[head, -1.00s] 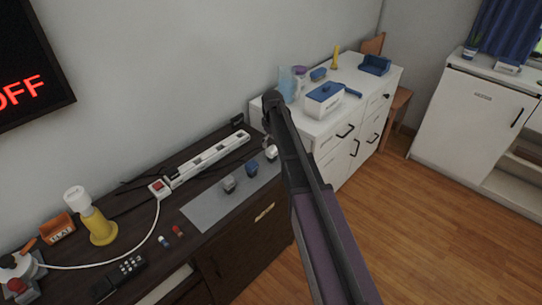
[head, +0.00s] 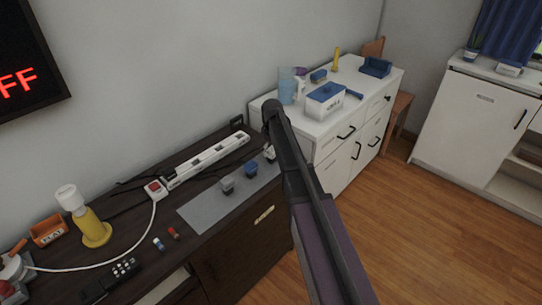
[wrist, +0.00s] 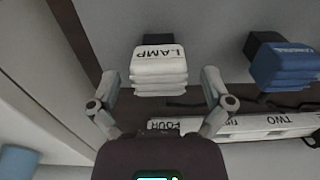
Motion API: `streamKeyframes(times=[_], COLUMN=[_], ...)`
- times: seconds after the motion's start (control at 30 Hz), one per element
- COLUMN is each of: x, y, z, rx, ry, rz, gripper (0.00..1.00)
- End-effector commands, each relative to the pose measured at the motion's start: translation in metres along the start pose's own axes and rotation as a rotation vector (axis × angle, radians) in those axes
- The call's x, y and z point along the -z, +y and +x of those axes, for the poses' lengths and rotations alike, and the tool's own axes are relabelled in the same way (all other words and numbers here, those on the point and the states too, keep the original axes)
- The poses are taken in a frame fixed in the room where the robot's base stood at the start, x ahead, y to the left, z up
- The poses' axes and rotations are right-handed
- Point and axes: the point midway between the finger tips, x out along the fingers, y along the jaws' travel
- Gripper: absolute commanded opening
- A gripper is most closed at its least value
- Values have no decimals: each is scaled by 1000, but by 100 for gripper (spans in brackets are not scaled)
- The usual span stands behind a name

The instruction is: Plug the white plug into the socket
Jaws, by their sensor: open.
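The white plug (wrist: 158,75), marked LAMP, shows in the wrist view between the two spread fingers of my gripper (wrist: 160,82). My gripper is open, with a finger on either side and a visible gap to the plug. In the head view the white plug (head: 269,154) is partly hidden behind my arm, at the right end of the grey mat. The white socket strip (head: 208,157) lies behind the mat along the dark cabinet. The wrist view shows part of the strip (wrist: 245,124) with labels, including FOUR and TWO.
A blue plug (head: 250,169) and a grey plug (head: 227,185) stand on the grey mat (head: 207,208) left of the white one. A yellow lamp (head: 95,229) stands further left. A white cabinet (head: 335,135) with boxes stands to the right.

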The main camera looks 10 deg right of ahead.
Motion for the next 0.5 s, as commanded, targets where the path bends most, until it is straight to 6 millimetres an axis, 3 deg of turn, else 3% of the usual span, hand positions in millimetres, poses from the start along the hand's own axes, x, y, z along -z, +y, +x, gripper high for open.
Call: streamKeyframes(times=[0.27, 0.5], x=[0, 0], y=[0, 0], z=[0, 0], rx=[0, 0], ry=[0, 0], rz=[0, 0], gripper=[100, 32])
